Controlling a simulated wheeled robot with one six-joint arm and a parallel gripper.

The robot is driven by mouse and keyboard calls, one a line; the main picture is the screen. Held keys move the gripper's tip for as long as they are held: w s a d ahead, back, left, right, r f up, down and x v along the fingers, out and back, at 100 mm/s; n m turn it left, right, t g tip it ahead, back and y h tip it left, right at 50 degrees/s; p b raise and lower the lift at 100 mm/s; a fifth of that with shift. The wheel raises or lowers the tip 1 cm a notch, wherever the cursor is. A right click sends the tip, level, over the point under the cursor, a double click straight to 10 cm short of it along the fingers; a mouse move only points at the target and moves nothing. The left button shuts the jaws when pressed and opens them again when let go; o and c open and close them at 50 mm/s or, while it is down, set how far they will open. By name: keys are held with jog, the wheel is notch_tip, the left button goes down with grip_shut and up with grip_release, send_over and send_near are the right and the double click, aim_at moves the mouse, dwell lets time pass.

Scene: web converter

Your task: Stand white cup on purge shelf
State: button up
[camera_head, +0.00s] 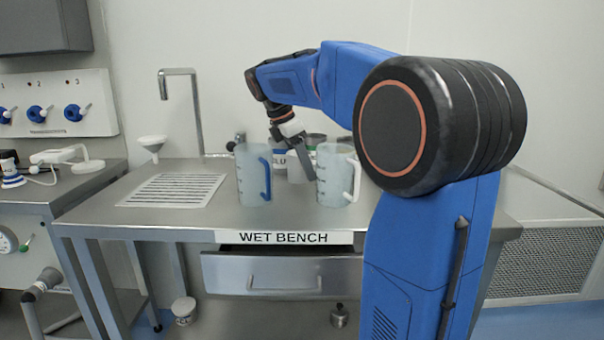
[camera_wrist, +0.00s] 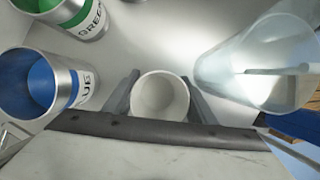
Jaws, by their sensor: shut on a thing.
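The white cup (camera_wrist: 160,96) sits between the two fingers of my gripper (camera_wrist: 159,85) in the wrist view, its round open mouth facing the camera. My gripper is shut on it from both sides. In the head view my gripper (camera_head: 301,158) reaches down over the wet bench, between two clear jugs. The cup (camera_head: 296,173) is partly hidden there behind a finger and the jugs. I cannot tell whether its base touches the bench. No purge shelf is clearly identifiable in either view.
A jug with a blue handle (camera_head: 251,176) and one with a white handle (camera_head: 333,176) stand close on the wet bench (camera_head: 215,221). A blue-labelled can (camera_wrist: 40,84) and a green-labelled can (camera_wrist: 70,14) are nearby.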

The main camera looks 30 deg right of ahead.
jog(key=shift+f, duration=1.05)
jog(key=shift+f, duration=0.2)
jog(key=o, duration=1.1)
jog(key=v, duration=1.1)
jog(key=shift+a+r, duration=0.1)
jog(key=shift+r, duration=0.25)
jog(key=shift+o, duration=0.5)
jog(key=v, duration=0.8)
jog(key=shift+s+a+r, duration=0.25)
jog(key=shift+a+r, duration=0.05)
send_near(289, 164)
jog(key=d+f, duration=0.4)
jog(key=shift+s+d+f, duration=0.15)
jog(key=shift+s+d, duration=0.15)
jog(key=shift+s, duration=0.05)
jog(key=shift+w+x, duration=0.15)
jog(key=shift+x, duration=1.35)
jog(key=shift+w+x, duration=0.1)
jog(key=shift+x, duration=1.45)
